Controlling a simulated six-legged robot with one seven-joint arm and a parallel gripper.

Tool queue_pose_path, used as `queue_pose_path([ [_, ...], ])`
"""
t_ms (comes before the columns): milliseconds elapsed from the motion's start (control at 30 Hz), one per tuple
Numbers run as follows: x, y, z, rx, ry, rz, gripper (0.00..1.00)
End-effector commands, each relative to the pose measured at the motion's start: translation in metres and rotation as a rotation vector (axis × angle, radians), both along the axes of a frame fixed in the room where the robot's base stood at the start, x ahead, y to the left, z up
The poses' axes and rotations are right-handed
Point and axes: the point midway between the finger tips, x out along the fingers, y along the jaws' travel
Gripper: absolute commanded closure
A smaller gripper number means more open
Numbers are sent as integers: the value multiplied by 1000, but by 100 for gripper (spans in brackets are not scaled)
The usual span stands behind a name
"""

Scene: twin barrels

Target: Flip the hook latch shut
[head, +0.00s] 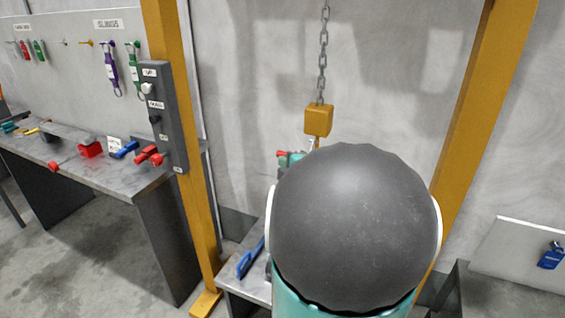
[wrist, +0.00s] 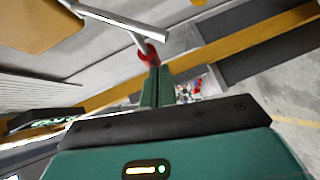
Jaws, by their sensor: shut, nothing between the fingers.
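The hook (wrist: 128,22) is a pale metal piece in the wrist view, below the yellow hoist block (wrist: 38,25). A red part (wrist: 148,55), which looks like its latch, sits at the metal's lower end. My gripper (wrist: 157,72) has its green fingers shut and empty, with the tips right at the red part; I cannot tell whether they touch. In the head view the yellow block (head: 319,120) hangs on a chain, with a bit of the hook (head: 313,144) below. My arm hides the rest of the hook there. Whether the latch is open or shut is unclear.
Yellow posts (head: 180,130) stand on both sides of the hoist. A grey control box (head: 163,115) is on the left post. A workbench (head: 110,185) with red and blue items stands at left. A blue-handled item (head: 250,259) lies on a low table.

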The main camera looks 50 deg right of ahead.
Motion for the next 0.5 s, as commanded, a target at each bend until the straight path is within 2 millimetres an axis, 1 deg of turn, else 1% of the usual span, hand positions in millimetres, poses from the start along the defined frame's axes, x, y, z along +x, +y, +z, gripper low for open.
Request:
queue_pose_path([
  [33,1,-2,-5,2,2,-1,100],
  [200,2,-6,-12,3,1,-2,100],
  [500,3,-9,-18,1,0,0,100],
])
